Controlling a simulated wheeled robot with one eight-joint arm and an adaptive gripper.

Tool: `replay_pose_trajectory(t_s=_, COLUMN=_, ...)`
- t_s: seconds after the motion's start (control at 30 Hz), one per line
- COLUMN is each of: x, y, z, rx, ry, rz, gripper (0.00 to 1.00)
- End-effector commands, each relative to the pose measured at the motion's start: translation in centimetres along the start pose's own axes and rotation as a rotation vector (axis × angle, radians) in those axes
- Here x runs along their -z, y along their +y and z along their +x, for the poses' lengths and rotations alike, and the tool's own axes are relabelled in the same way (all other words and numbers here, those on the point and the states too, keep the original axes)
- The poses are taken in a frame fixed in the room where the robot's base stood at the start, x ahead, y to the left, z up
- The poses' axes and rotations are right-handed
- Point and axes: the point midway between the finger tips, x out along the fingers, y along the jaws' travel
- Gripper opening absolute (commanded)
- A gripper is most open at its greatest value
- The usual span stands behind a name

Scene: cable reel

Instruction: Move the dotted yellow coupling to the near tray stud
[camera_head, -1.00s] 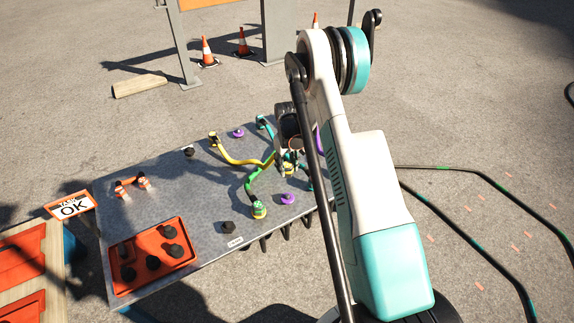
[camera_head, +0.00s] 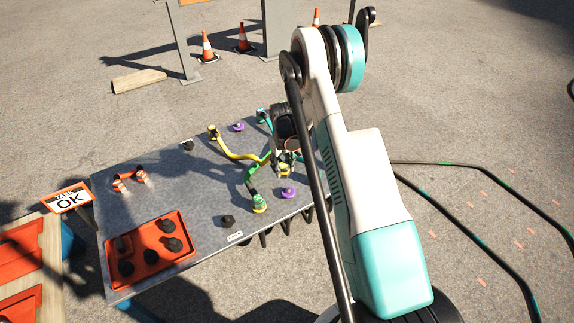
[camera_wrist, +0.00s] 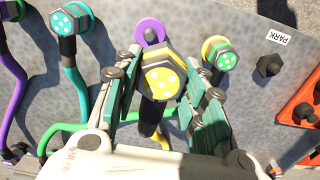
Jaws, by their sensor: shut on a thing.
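My gripper (camera_wrist: 164,95) is shut on the dotted yellow coupling (camera_wrist: 162,80), a yellow hex piece with white dots; its finger pads lie on either side of it. In the head view the coupling (camera_head: 285,168) shows below my gripper (camera_head: 286,160), over the table's right part. A dark and yellow cable runs from under it. Whether it is clear of the table, I cannot tell. The orange tray (camera_head: 112,284) lies at the table's near left, with several black studs, among them a near one (camera_head: 125,268). The tray's edge (camera_wrist: 284,113) also shows at the wrist view's right.
A green dotted coupling (camera_wrist: 222,58) and a purple ring (camera_wrist: 150,30) are close to my gripper. A teal coupling (camera_wrist: 70,18) stands left of it. Green and yellow cables cross nearby. A black PARK stud (camera_head: 227,221) lies toward the tray.

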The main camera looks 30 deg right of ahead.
Motion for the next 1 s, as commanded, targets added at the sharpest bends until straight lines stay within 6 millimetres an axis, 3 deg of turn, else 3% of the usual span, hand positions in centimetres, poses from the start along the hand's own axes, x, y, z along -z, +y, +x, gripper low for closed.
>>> replay_pose_trajectory(t_s=1.0, x=0.0, y=-10.9, z=0.5, rx=0.000, ry=0.000, rz=-0.002, gripper=0.09)
